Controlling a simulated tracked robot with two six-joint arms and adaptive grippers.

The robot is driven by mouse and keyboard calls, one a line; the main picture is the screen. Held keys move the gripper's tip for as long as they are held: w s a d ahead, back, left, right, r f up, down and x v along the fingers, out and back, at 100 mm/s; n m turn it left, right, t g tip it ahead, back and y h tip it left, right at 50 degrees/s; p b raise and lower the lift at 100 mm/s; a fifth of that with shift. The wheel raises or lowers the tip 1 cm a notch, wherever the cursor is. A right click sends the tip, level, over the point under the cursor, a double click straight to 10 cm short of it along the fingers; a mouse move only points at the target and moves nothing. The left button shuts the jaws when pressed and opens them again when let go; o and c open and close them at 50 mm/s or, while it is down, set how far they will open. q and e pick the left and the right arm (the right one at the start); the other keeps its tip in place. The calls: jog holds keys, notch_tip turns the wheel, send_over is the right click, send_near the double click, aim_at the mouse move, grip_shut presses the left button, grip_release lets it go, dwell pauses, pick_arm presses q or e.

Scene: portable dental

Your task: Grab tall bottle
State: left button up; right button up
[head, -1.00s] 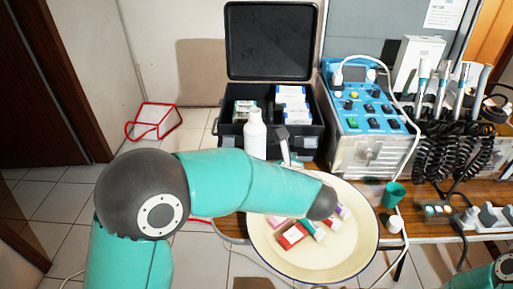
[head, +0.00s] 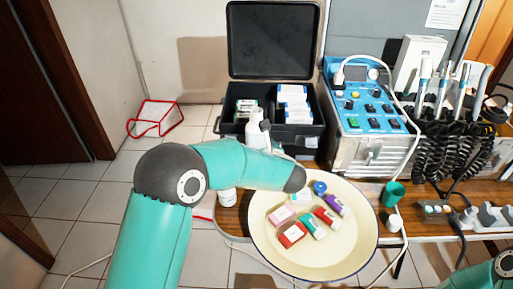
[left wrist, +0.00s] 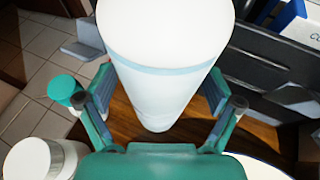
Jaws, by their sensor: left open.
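The tall bottle (head: 254,117) is white and upright, in front of the open black case in the head view. Its lower part is hidden behind my left arm. In the left wrist view the white bottle (left wrist: 165,60) fills the middle, with a pale blue band near its top. My left gripper (left wrist: 160,92) is open, with one finger on each side of the bottle; I cannot tell whether either finger touches it. In the head view the left gripper (head: 265,130) is mostly hidden by my arm. My right gripper is out of view.
A round cream tray (head: 345,255) holds several small boxes. A white jar (head: 227,196) stands near the table's left edge, also in the left wrist view (left wrist: 40,160). The black case (head: 270,45) is behind the bottle; a blue control unit (head: 365,110) stands right of it.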

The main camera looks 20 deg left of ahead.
pick_arm(q)
jog(key=c, duration=1.4)
jog(key=shift+c, duration=0.7)
jog(key=shift+r, duration=0.1)
jog(key=shift+r, duration=0.15)
